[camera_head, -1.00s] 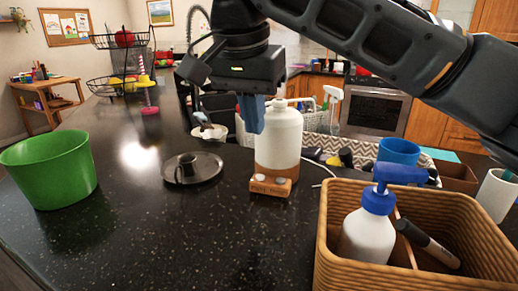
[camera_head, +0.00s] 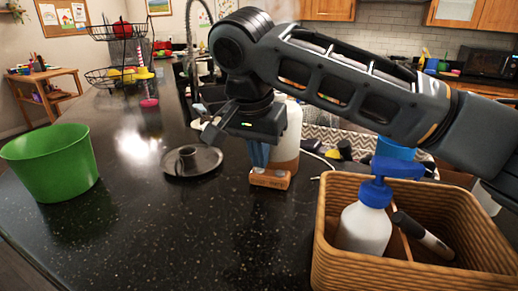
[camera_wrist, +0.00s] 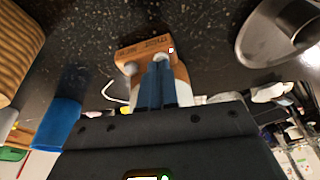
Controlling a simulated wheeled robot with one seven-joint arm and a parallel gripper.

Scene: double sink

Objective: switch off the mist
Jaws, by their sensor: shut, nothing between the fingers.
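The mist diffuser, a white-topped bottle (camera_head: 292,130) with a brown lower part, stands on the dark counter. A small wooden block (camera_head: 270,180) with lettering is at its front. My gripper (camera_head: 259,163) is shut and empty, its blue fingers pointing down over the left part of the block. In the wrist view my fingertips (camera_wrist: 160,62) are at one round button of the block (camera_wrist: 145,46); another pale button (camera_wrist: 130,68) shows beside them. I cannot tell whether the tips press the button. My gripper hides part of the bottle. No mist is visible.
A wicker basket (camera_head: 330,245) with a blue-topped spray bottle (camera_head: 366,220) and a marker stands at the right. A round metal candle holder (camera_head: 205,162) lies left of the diffuser, and a green tub (camera_head: 50,165) farther left. The front counter is clear.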

